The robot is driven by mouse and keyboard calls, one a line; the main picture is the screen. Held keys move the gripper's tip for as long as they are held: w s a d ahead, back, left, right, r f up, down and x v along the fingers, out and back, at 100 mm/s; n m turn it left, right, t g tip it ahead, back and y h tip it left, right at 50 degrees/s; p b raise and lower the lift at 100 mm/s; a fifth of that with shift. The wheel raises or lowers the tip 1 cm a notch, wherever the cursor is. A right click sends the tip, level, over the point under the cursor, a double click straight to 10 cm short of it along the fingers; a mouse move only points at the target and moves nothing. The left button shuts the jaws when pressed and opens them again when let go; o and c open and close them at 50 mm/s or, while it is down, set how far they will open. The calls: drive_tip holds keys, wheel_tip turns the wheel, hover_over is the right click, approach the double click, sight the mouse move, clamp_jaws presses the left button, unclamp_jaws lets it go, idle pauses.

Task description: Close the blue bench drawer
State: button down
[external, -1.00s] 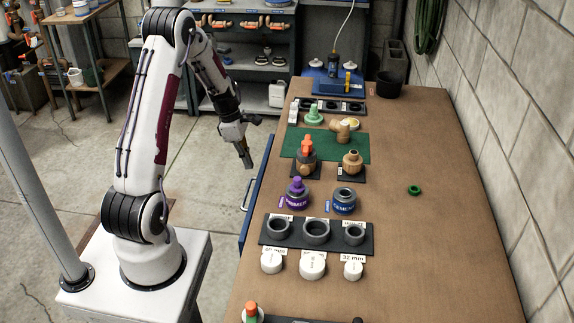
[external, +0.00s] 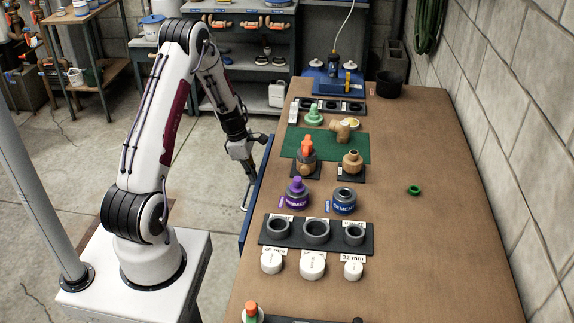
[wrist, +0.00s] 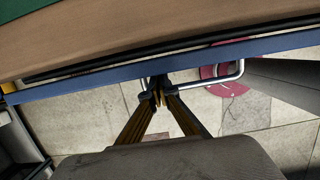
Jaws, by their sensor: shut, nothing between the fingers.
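The blue bench drawer (external: 258,190) is at the left side of the brown bench, seen as a narrow blue front in the external view. In the wrist view its blue front (wrist: 90,83) runs across the picture, with a dark strip between it and the bench top. Its silver bar handle (wrist: 238,76) sticks out towards me. My gripper (wrist: 158,92) is shut and empty, with its tips at the drawer front by the left end of the handle; I cannot tell whether they touch. In the external view my gripper (external: 250,180) is beside the drawer, partly overlapping the handle.
The bench top (external: 440,240) carries primer (external: 297,193) and cement (external: 344,201) cans, grey rings, white caps and a green mat (external: 358,153) with fittings. A green ring (external: 414,190) lies to the right. The floor left of the bench is open.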

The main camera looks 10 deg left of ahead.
drive_tip(key=shift+d, duration=1.25)
drive_tip(key=shift+r, duration=0.15)
drive_tip(key=v, duration=0.9)
drive_tip(key=shift+r, duration=0.35)
drive_tip(key=shift+a, duration=0.1)
drive_tip(key=shift+a, duration=0.1)
